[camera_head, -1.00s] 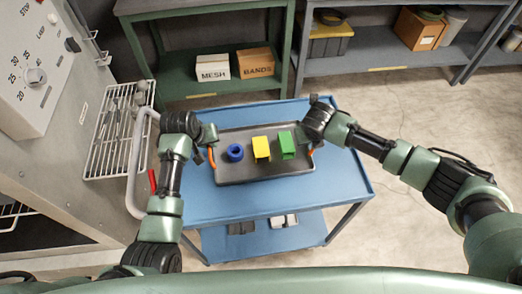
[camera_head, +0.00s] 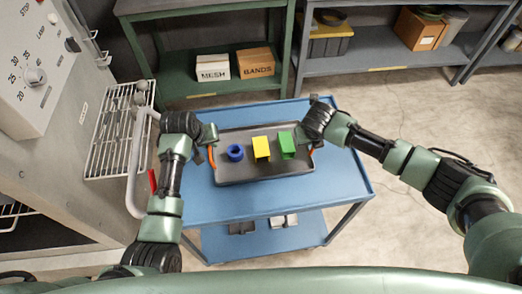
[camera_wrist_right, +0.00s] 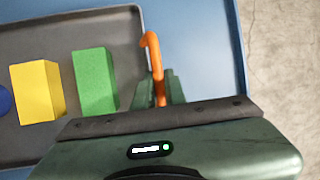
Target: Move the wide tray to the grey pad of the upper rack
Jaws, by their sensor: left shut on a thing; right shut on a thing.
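The wide tray (camera_head: 265,177) is dark grey with a raised rim and an orange handle at each short end. It lies level over the top of a blue cart; I cannot tell whether it touches the cart. My left gripper (camera_head: 210,139) is shut on the left handle. My right gripper (camera_head: 306,137) is shut on the right handle (camera_wrist_right: 154,55), which shows between its fingers in the right wrist view. I cannot make out a grey pad.
The blue cart (camera_head: 340,185) has a lower shelf with small dark and pale items. At left stands a grey cabinet with a dial, a wire rack (camera_head: 108,148) and a pale curved bar (camera_head: 139,175). Behind, a green shelf holds MESH (camera_head: 213,67) and BANDS (camera_head: 255,62) boxes.

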